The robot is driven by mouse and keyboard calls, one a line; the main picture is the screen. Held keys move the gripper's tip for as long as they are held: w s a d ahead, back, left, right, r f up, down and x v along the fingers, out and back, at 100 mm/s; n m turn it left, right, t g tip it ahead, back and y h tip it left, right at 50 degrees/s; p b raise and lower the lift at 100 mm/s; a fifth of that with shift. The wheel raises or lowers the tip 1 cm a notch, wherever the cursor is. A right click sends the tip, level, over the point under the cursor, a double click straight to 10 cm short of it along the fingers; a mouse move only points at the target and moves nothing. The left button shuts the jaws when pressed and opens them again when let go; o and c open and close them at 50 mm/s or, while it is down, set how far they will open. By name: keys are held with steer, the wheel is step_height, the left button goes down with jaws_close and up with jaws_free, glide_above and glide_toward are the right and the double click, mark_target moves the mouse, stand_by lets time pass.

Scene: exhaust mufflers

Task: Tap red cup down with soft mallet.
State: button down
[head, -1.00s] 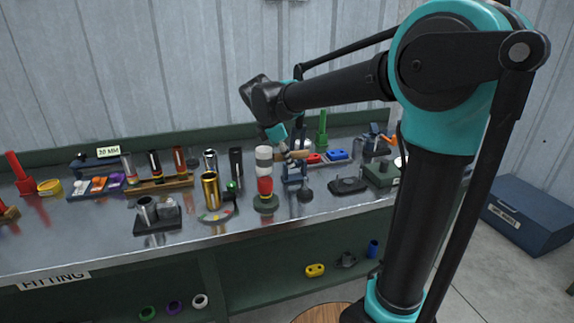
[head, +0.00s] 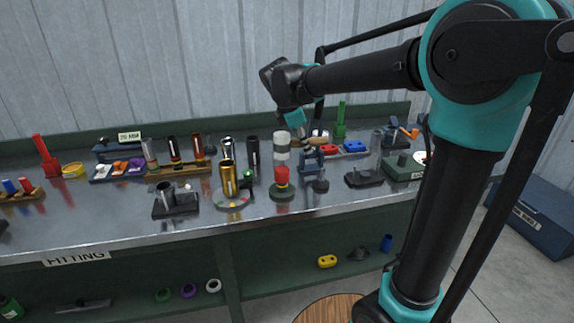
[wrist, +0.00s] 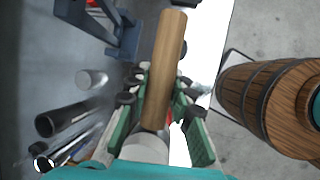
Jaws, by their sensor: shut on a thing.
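The soft mallet has a pale head with a grey middle band (head: 281,152) and a wooden handle (head: 317,140). My gripper (head: 300,139) is shut on the handle, which lies roughly level. In the wrist view the handle (wrist: 165,65) runs between the green finger pads of my gripper (wrist: 161,95), with the pale head (wrist: 145,149) close below. The red cup (head: 282,177) stands upright on a dark round base (head: 282,193). The mallet head is upright directly above the cup in the head view; a narrow gap seems to separate them.
A gold cylinder (head: 228,178) on a round dial stands left of the cup. A blue stand (head: 312,161) and a dark knob (head: 321,185) are close on the right. Tubes in a wooden rack (head: 180,169) stand behind left. The bench's front edge is clear.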

step_height(320, 180, down, 5)
steer(key=shift+r, duration=3.65)
steer(key=shift+f, duration=0.1)
steer(key=shift+f, duration=0.25)
step_height(320, 180, down, 8)
steer(key=shift+r, duration=0.15)
